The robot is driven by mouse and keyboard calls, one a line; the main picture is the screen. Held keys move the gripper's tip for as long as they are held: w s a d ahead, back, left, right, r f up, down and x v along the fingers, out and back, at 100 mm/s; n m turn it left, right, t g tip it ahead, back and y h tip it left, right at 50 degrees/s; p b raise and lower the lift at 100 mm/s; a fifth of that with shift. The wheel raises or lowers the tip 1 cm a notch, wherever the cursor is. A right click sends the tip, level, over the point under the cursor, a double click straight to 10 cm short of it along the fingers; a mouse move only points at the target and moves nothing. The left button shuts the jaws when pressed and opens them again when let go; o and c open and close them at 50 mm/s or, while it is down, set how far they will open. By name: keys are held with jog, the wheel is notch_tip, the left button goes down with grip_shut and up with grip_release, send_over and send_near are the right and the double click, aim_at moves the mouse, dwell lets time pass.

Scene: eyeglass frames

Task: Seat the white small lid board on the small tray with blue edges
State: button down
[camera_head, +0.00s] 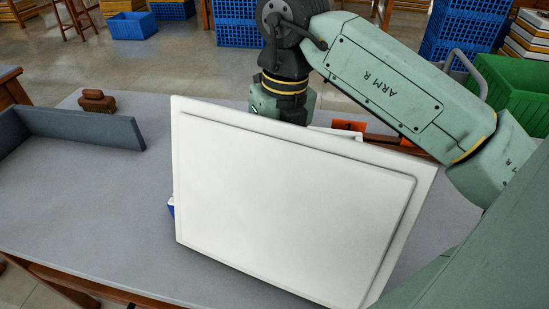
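The white small lid board (285,210) fills the middle of the head view. It is steeply tilted, with a broad face and its raised inner panel towards me. I cannot tell whether its lower edge touches the table. My wrist (285,95) comes down right behind the board's top edge; the gripper's fingers are hidden behind the board, so their grip on it does not show. A small blue bit (171,207) shows at the board's left edge, probably the blue-edged small tray; the rest of it is hidden.
The grey table (85,210) is clear at the left front. A dark grey low-walled piece (85,127) and a brown object (97,100) lie at the left. Orange parts (348,126) show behind the board. Blue crates (240,22) and a green crate (515,88) stand beyond.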

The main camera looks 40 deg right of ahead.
jog(key=c, duration=2.4)
grip_release()
jog(key=c, duration=1.9)
grip_release()
jog(key=r, duration=0.8)
jog(key=d+r, duration=0.1)
jog(key=r, duration=0.3)
jog(key=shift+s+d, duration=0.1)
jog(key=shift+s, duration=0.05)
